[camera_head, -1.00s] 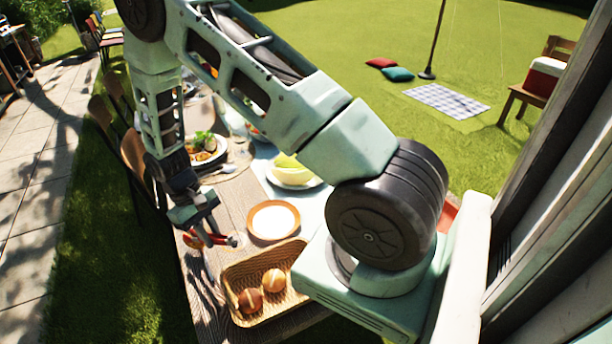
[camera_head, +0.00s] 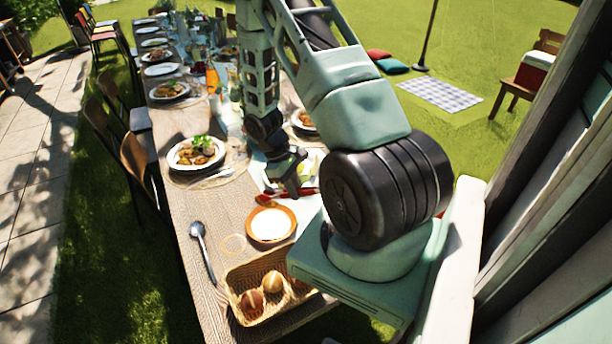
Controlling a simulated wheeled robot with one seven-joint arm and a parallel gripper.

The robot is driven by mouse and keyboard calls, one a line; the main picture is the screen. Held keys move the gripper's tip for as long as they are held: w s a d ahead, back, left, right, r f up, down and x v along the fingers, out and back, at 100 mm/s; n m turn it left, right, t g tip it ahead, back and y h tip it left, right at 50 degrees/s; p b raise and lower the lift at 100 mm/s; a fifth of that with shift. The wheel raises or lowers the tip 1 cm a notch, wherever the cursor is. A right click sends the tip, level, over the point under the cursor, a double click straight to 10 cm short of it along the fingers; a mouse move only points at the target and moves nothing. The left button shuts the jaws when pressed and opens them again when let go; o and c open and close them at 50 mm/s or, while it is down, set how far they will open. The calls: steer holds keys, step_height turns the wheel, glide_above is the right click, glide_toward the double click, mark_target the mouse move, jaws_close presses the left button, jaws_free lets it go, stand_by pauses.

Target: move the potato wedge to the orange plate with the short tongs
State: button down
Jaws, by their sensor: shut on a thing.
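My gripper (camera_head: 289,186) points down over the near part of the table. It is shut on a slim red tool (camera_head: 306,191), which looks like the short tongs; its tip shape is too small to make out. An orange-rimmed plate (camera_head: 291,231) with a white middle lies just below the tool in the picture, apparently the orange plate. A white plate (camera_head: 172,164) of food with greens lies to the left of my gripper. I cannot pick out a single potato wedge. My gripper and arm partly hide a pale plate behind them.
A wicker basket (camera_head: 233,298) with rolls stands at the near end. An orange bottle (camera_head: 212,79) and several set plates stand farther along. Chairs line the left edge.

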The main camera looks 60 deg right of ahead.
steer(key=shift+s+d+r, duration=0.25)
steer(key=shift+s+d, duration=0.25)
steer(key=shift+s, duration=0.15)
steer(key=shift+s+d+r, duration=0.25)
steer(key=shift+s+d, duration=0.2)
steer(key=shift+s, duration=0.15)
steer(key=shift+f, duration=0.1)
step_height(320, 180, down, 9)
steer(key=b, duration=0.7)
steer(key=c, duration=1.6)
jaws_free()
